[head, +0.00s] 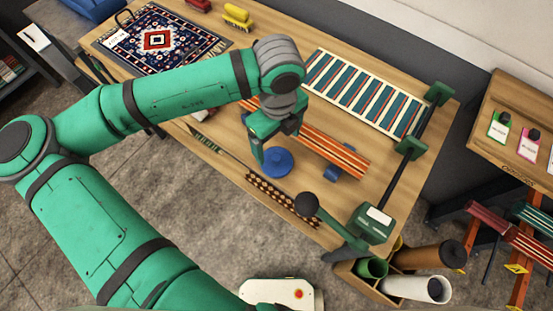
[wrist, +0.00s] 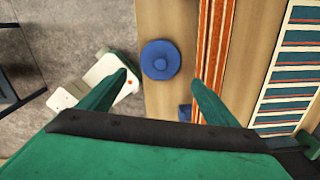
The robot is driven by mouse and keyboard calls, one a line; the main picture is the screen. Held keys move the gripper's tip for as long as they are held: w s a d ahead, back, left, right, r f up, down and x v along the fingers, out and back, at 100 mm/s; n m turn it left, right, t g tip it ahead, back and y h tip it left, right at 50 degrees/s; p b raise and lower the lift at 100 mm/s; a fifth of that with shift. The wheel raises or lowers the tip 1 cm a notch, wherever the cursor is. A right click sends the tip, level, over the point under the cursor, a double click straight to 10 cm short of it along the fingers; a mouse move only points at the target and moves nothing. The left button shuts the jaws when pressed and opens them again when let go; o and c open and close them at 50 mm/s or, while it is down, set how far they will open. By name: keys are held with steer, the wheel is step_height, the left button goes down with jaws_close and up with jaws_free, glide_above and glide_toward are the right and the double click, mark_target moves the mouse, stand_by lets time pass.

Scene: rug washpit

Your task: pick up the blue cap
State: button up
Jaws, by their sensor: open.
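The blue cap (head: 278,162) is a round disc with a small raised knob, lying on the wooden table near its front edge. In the wrist view the blue cap (wrist: 160,60) lies between and beyond the two fingertips, apart from both. My gripper (head: 276,143) is above the cap and partly overlaps its upper edge in the head view. In the wrist view my gripper (wrist: 158,77) is open, with nothing between its fingers.
A striped rug (head: 360,93) and a patterned rug (head: 160,40) lie farther back. Bare wood (head: 240,150) shows left of the cap.

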mark_target(277, 158)
step_height(277, 158, down, 10)
steer(key=shift+f, duration=0.2)
stand_by(0.4)
steer(key=c, duration=0.8)
